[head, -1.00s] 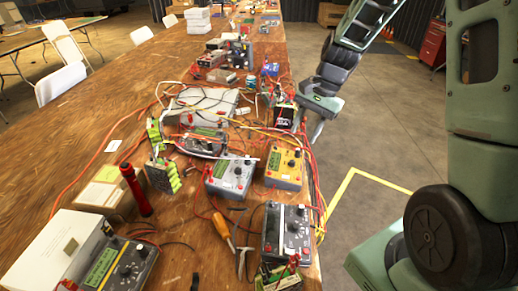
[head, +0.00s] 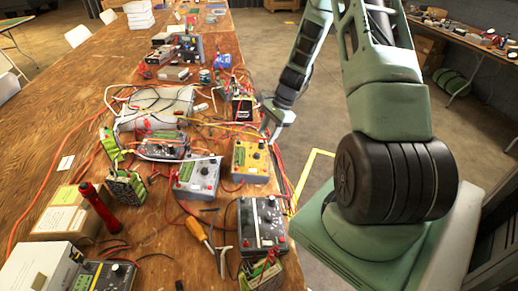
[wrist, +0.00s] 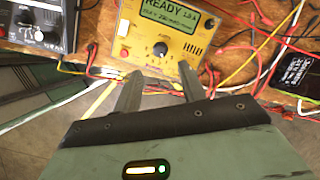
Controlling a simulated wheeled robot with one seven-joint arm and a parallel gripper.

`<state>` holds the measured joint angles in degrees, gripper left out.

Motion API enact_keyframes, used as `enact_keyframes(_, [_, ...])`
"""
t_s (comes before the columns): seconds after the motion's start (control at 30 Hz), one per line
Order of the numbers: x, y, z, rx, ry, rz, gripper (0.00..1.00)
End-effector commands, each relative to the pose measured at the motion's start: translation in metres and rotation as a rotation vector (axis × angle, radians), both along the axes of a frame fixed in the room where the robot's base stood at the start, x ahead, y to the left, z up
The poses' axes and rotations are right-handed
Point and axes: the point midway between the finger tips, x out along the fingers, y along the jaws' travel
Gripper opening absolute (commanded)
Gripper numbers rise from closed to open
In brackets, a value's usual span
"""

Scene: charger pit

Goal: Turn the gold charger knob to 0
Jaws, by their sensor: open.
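The gold charger (head: 251,160) sits near the right edge of the wooden table. In the wrist view the gold charger (wrist: 190,44) faces me, its green screen (wrist: 172,13) lit with READY and smaller text. Its round dark knob (wrist: 149,30) is below the screen; I cannot read its pointer against the scale. My gripper (head: 268,133) hangs at the table edge, just beyond and right of the charger. In the wrist view my gripper (wrist: 161,76) is open and empty, its fingers apart below the charger's front, not touching the knob.
A grey charger (head: 196,176) stands left of the gold one and a dark charger (head: 262,224) nearer me. A black battery (head: 242,108) sits beyond. Red and yellow cables crowd the table edge. Open floor lies to the right.

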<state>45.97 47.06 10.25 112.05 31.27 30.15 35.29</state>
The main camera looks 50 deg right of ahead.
Motion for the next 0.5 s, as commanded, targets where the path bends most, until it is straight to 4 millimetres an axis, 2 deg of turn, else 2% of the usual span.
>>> enact_keyframes(0.2, [0.007,0.017,-0.04,0.004,0.002,0.001,0.41])
enact_keyframes(0.33, [0.011,0.022,-0.057,0.002,0.001,0.002,0.41])
enact_keyframes(0.5, [0.013,0.027,-0.069,0.001,0.0,0.001,0.41])
